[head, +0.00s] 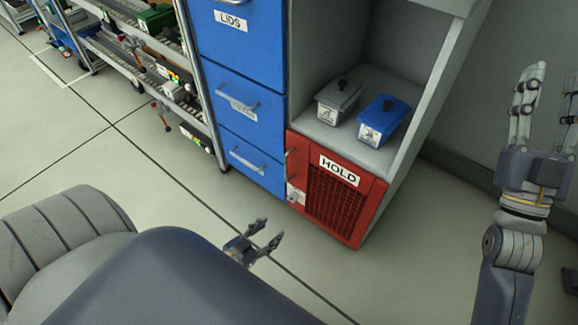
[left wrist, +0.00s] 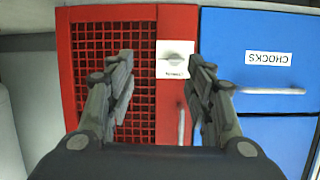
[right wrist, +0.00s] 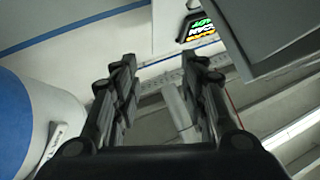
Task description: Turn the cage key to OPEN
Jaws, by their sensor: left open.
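The red cage (head: 334,208) labelled HOLD stands at the bottom of the cabinet. Its white key plate (head: 296,194) is at the door's left edge, beside a handle. In the left wrist view, which is upside down, the plate (left wrist: 176,73) carries a small grey key (left wrist: 177,58) and a label too small to read. My left gripper (head: 272,234) is open and empty, facing the plate from some distance; its fingers (left wrist: 162,62) appear on both sides of the key without touching it. My right gripper (head: 550,92) is raised at the right, open and empty, away from the cage.
Blue drawers (head: 252,136) stand left of the cage; one reads CHOCKS (left wrist: 268,58). A grey lidded box (head: 340,99) and a blue one (head: 384,120) sit on the shelf above. A loaded rack (head: 150,65) is at the left. The floor before the cage is clear.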

